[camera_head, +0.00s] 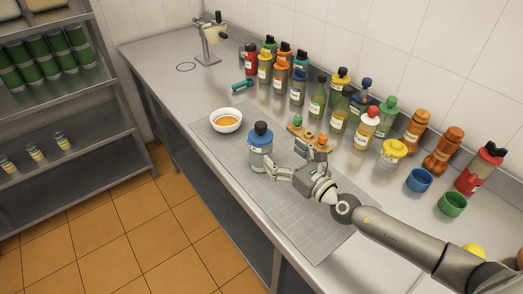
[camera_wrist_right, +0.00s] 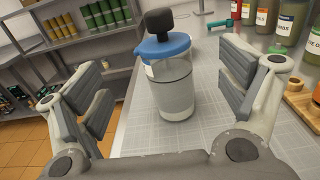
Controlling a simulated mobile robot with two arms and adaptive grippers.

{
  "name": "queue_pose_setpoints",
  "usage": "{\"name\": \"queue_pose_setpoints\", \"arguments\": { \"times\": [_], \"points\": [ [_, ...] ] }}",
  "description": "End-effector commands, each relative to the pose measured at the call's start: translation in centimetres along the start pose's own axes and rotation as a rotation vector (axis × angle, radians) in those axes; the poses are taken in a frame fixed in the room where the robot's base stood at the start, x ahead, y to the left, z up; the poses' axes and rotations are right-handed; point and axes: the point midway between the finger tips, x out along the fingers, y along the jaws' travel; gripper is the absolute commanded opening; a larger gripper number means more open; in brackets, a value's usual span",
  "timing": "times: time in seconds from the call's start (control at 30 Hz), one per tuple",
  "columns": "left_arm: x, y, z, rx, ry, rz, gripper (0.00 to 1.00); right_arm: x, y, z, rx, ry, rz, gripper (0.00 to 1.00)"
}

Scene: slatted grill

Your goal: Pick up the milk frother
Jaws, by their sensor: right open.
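The milk frother is most likely the clear jar with a blue lid and black knob (camera_head: 261,150), standing upright on the grey mat on the counter. It also shows in the right wrist view (camera_wrist_right: 173,88), between and slightly beyond my finger pads, with gaps on both sides. My right gripper (camera_head: 283,160) is open and empty beside the jar, fingers pointing toward it. The gripper hides no large part of the jar. My left gripper is not in view.
A white bowl with orange contents (camera_head: 226,128) stands left of the jar. A small wooden tray (camera_head: 319,146) with small items sits close to the right. Several bottles line the wall side. The gridded mat (camera_head: 300,235) is bare in front. A shelf (camera_head: 75,101) stands left.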

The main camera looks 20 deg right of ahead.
Motion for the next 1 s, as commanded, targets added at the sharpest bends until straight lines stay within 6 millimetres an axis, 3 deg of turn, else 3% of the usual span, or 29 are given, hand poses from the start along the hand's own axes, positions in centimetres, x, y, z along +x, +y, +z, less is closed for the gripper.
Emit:
{"name": "queue_pose_setpoints", "arguments": {
  "times": [0.2, 0.4, 0.57, 1.0],
  "points": [
    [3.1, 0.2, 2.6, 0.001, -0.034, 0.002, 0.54, 0.0, 0.0, -3.3, 0.002, 0.000, 0.000, 0.91],
    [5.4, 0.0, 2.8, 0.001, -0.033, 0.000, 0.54, 0.0, 0.0, -5.5, 0.002, 0.000, 0.000, 0.91],
    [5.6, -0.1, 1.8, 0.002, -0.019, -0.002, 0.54, 0.5, 0.0, -5.6, 0.002, -0.003, -0.001, 0.91],
    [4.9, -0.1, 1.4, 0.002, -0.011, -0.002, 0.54, 5.5, 0.0, -5.6, 0.003, -0.002, 0.000, 0.91]
  ]
}}
